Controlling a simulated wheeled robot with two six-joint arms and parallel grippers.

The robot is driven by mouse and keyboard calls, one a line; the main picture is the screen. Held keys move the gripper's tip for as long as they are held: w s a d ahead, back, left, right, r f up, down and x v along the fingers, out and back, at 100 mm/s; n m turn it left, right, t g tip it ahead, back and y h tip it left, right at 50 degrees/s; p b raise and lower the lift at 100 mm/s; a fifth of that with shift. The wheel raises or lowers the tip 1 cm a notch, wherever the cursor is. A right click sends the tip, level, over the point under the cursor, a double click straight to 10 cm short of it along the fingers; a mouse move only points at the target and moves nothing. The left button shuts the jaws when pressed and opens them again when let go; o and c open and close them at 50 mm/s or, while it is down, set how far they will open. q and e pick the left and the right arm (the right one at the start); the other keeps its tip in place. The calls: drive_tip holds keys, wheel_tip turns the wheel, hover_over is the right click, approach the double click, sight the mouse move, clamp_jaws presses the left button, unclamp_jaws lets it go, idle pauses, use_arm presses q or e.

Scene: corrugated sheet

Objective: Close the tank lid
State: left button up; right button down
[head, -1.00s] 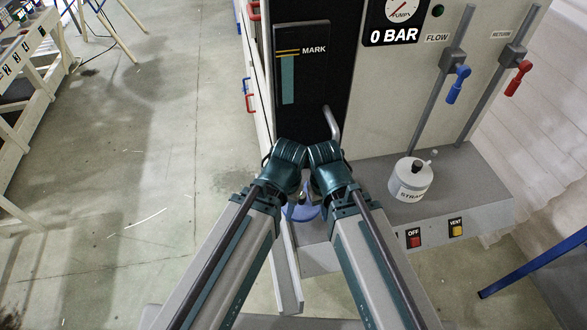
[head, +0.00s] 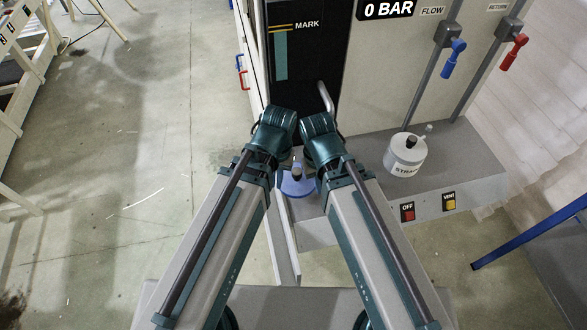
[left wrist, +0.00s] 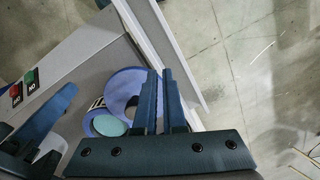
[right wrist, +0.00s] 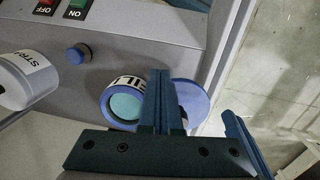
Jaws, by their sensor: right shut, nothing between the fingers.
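The tank is a small white cylinder with a blue rim (right wrist: 108,98) and a teal inside, open at the top, in the right wrist view. Its round blue lid (right wrist: 196,100) is swung back beside the opening; the lid also shows in the left wrist view (left wrist: 112,83). In the head view, blue parts of the tank and lid (head: 296,188) show between my forearms, partly hidden. My right gripper (right wrist: 160,72) is shut and empty, over the tank and lid in its wrist view. My left gripper (left wrist: 160,72) appears near the lid; its fingers are close together, and a grip cannot be made out.
A white labelled canister (head: 405,155) stands on the grey ledge (head: 460,160). OFF and VENT buttons (head: 408,212) are on the ledge front. Blue (head: 455,55) and red (head: 515,50) levers are on the panel. Open floor (head: 160,200) lies left.

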use_arm(q)
drive_tip(key=w+a+r+n+h+p, duration=0.1)
drive_tip(key=w+r+n+p, duration=0.1)
drive_tip(key=w+n, duration=0.1)
drive_tip(key=w+a+r+n+h+p, duration=0.1)
drive_tip(key=w+r+n+p, duration=0.1)
drive_tip(key=w+r+n, duration=0.1)
drive_tip(key=w+r+n+g+h+p, duration=0.1)
drive_tip(key=w+r+n+p, duration=0.1)
drive_tip(key=w+n, duration=0.3)
drive_tip(key=shift+w+a+r+n, duration=0.15)
drive_tip(key=shift+a+r+n, duration=0.25)
drive_tip(key=shift+n, duration=0.5)
clamp_jaws()
drive_tip(key=b, duration=1)
hover_over(288, 174)
drive_tip(key=a, duration=0.1)
drive_tip(key=f, duration=0.9)
drive_tip(key=shift+w+f, duration=0.4)
drive_tip(key=shift+s+d, duration=0.25)
drive_tip(key=shift+d, duration=0.1)
drive_tip(key=shift+s+d+n, duration=0.15)
drive_tip(key=shift+d+n, duration=0.05)
drive_tip(key=shift+n, duration=0.1)
